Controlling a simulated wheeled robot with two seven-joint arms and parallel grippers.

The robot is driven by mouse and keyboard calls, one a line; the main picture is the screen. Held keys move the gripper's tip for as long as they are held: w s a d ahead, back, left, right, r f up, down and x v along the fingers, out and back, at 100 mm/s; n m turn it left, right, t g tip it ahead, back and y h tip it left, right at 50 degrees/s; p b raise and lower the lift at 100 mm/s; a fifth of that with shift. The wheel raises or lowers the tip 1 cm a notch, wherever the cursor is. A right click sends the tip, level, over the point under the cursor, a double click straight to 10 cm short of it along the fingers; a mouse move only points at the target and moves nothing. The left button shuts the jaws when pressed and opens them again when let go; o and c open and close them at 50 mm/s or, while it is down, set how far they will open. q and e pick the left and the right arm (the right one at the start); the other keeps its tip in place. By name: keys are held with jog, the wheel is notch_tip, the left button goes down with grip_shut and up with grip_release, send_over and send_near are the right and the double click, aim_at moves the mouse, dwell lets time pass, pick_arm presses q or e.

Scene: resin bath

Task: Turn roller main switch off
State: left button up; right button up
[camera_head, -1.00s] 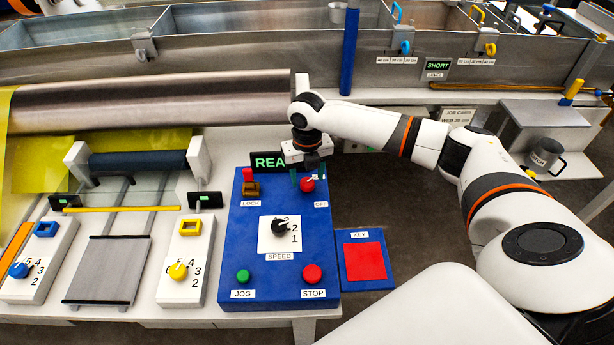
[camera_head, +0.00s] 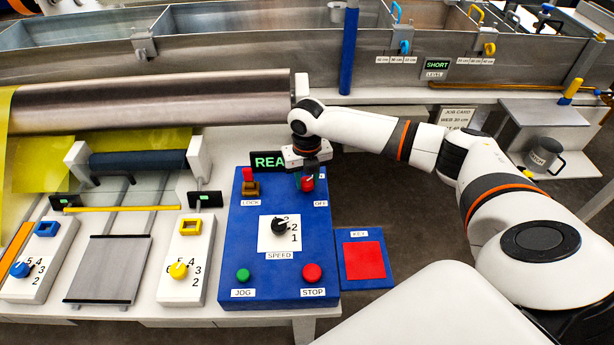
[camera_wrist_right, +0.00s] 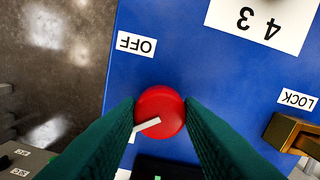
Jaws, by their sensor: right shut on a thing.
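The roller main switch is a round red knob (camera_head: 308,184) with a white pointer, at the top right of the blue panel (camera_head: 250,225). In the right wrist view the knob (camera_wrist_right: 160,112) sits between the green fingers of my right gripper (camera_wrist_right: 161,115), which is shut on it. The white pointer slants to the lower left there, away from the OFF label (camera_wrist_right: 137,44). The OFF label also shows just below the knob in the head view (camera_head: 321,204). The label on the knob's other side is mostly hidden. My left gripper is out of view.
Green JOG (camera_head: 243,275) and red STOP (camera_head: 312,272) buttons are near the front. A lit display (camera_head: 268,161) stands behind, partly covered by my gripper.

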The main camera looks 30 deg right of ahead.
jog(key=m+p, duration=0.1)
jog(key=p, duration=0.1)
jog(key=m+p, duration=0.3)
jog(key=shift+r+m+p, duration=0.3)
jog(key=shift+m+p, duration=0.1)
jog(key=m+p, duration=0.4)
jog(key=m, duration=0.1)
jog(key=shift+m, duration=0.3)
jog(key=m+p, duration=0.3)
jog(key=m, duration=0.1)
jog(key=shift+f, duration=0.1)
jog(key=shift+w+m+p, duration=0.1)
jog(key=shift+m+p, duration=0.65)
jog(key=shift+m, duration=0.95)
jog(key=shift+f, duration=0.1)
jog(key=o, duration=1)
jog(key=shift+c, duration=0.2)
